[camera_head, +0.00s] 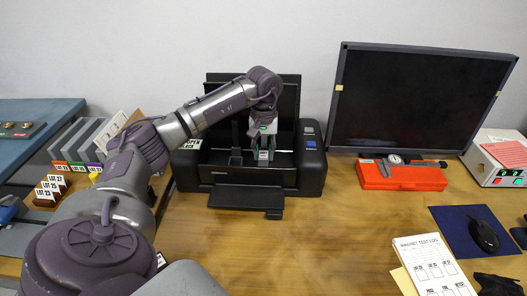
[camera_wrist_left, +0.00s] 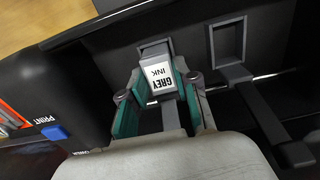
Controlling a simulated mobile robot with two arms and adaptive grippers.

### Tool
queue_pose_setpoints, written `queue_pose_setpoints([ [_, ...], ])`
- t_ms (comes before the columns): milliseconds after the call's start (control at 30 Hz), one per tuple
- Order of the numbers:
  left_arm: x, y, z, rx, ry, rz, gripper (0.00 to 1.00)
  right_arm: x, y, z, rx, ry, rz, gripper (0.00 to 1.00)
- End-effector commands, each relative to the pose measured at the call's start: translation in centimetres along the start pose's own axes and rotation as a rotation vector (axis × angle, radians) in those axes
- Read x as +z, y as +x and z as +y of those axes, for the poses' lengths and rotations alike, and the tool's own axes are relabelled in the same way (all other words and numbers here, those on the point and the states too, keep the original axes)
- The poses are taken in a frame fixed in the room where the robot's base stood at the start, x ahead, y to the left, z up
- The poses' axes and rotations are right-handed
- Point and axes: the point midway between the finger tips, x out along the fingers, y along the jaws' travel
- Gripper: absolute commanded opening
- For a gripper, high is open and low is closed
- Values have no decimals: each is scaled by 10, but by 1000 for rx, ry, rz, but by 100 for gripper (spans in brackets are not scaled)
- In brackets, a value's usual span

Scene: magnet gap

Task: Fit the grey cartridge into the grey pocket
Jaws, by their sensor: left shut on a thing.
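The grey cartridge (camera_wrist_left: 161,80), with a white label reading GREY INK, is between the teal-padded fingers of my left gripper (camera_wrist_left: 166,85). The gripper is shut on it. In the head view my left gripper (camera_head: 264,153) reaches down into the open black printer (camera_head: 245,177). The cartridge's far end is at the mouth of a grey-framed pocket (camera_wrist_left: 152,47) in the printer's dark wall. I cannot tell how deep it sits in there. A second framed pocket (camera_wrist_left: 227,43) to the right looks empty, with a dark lever (camera_wrist_left: 255,100) below it. My right gripper is not seen.
The printer's side panel has a blue PRINT button (camera_wrist_left: 54,132). A monitor (camera_head: 415,100) and a red case with a gauge (camera_head: 400,177) stand to the right. Boxes (camera_head: 85,140) stand left, behind my arm. The wood table (camera_head: 315,235) in front is mostly clear.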

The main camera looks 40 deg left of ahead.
Motion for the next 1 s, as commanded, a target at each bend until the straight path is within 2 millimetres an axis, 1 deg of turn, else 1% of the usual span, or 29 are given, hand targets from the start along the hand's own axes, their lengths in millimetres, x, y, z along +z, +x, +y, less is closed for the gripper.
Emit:
queue_pose_setpoints([
  [33, 0, 2, 0, 0, -1, 0, 32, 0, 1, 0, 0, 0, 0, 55],
  [167, 0, 1, 0, 0, -1, 0, 54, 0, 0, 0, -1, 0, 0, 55],
  [200, 0, 1, 0, 0, -1, 0, 55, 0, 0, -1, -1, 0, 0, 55],
  [433, 0, 1, 0, -1, -1, 0, 55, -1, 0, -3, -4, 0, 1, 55],
  [567, 0, -6, 0, 0, 0, 1, 55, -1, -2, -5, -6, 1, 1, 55],
  [667, -1, -19, 0, 2, -1, 4, 55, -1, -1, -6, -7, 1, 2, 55],
  [1000, -1, -92, 1, 3, -1, 3, 55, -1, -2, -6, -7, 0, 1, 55],
])
